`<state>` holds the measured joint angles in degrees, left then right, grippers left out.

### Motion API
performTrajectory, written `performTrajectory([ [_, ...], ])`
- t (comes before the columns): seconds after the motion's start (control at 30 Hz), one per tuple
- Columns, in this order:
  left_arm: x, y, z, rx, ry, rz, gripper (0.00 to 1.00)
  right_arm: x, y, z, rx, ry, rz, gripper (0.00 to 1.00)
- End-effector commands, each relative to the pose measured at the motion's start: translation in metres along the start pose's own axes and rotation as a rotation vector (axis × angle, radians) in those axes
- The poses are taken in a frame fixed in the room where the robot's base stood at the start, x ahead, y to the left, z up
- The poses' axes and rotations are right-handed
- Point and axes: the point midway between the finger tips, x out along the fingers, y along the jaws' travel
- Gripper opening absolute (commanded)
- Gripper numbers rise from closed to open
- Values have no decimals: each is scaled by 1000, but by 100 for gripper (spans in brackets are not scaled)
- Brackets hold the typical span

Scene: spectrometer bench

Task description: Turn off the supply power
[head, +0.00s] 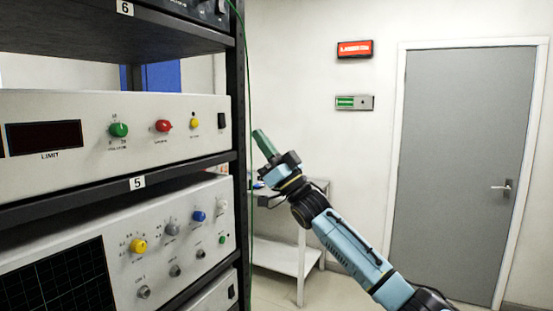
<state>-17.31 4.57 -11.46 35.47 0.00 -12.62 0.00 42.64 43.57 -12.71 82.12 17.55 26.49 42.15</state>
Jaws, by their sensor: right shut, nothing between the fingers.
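A white supply unit (85,105) stands on the rack shelf labelled 5, at the left of the head view. Its front has a dark display (44,137), a green knob (118,130), a red knob (163,126), a yellow knob (194,123) and a small black switch (221,121) near its right edge. The switch's position is too small to tell. My right gripper (264,142) is shut and empty, with green fingers pointing up and left. It is to the right of the rack post, apart from the unit's front. My left gripper is not in view.
A black rack post (240,120) and a thin green cable (249,90) stand between the unit and my right gripper in the picture. Below is an instrument (110,250) with several knobs. A white cart (280,258) stands behind my arm. A grey door (460,150) is at the right.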

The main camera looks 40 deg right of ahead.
Motion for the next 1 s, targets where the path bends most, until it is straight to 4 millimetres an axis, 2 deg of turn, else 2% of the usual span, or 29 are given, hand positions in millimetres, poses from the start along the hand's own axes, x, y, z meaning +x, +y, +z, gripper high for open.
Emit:
performTrajectory([
  [0.03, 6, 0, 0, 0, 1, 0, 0, -13, 0, 0, -1, -3, 0, 0],
  [0.1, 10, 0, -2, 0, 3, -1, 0, -22, 0, -3, -2, -2, -1, 0],
  [0.3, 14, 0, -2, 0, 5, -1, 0, -38, 0, -8, -1, 0, 0, 0],
  [1.0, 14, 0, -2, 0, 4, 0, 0, -42, 1, -6, -1, -5, 5, 0],
])
